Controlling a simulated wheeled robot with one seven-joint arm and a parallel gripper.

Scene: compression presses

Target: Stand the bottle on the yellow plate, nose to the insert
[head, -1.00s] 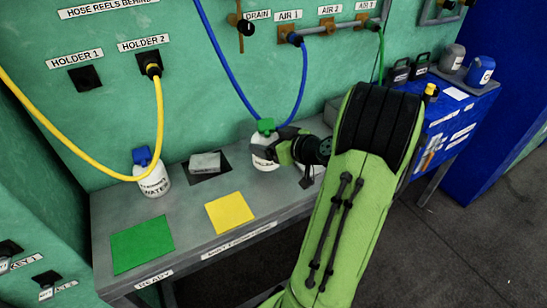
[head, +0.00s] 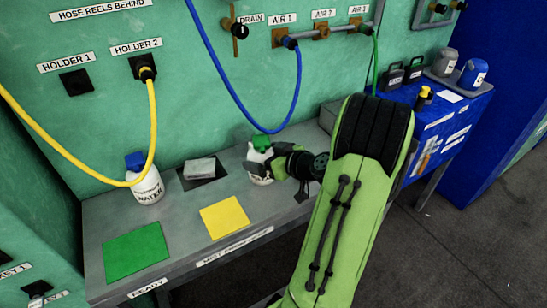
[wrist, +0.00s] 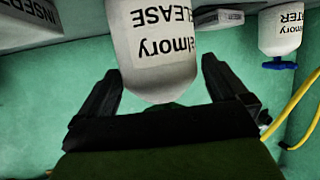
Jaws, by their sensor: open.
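The white bottle (head: 259,172) with a green cap (head: 262,142) is on the grey bench, behind and right of the yellow plate (head: 224,216). Whether its base touches the bench is unclear. The plate is flat and bare. My gripper (head: 281,168) is at the bottle's right side in the head view. The wrist view is upside down and shows the bottle (wrist: 165,40) with "Valmory RELEASE" lettering, between the open fingers of my gripper (wrist: 160,78). Gaps show beside the bottle. A grey box (wrist: 30,20) marked "INSERT" shows in the wrist view.
A water bottle (head: 146,186) with a blue cap stands at the left, by the yellow hose (head: 153,120). A grey block (head: 200,168) lies on a dark pad behind the yellow plate. A bare green plate (head: 138,253) is at front left. The blue hose (head: 297,95) hangs behind the bottle.

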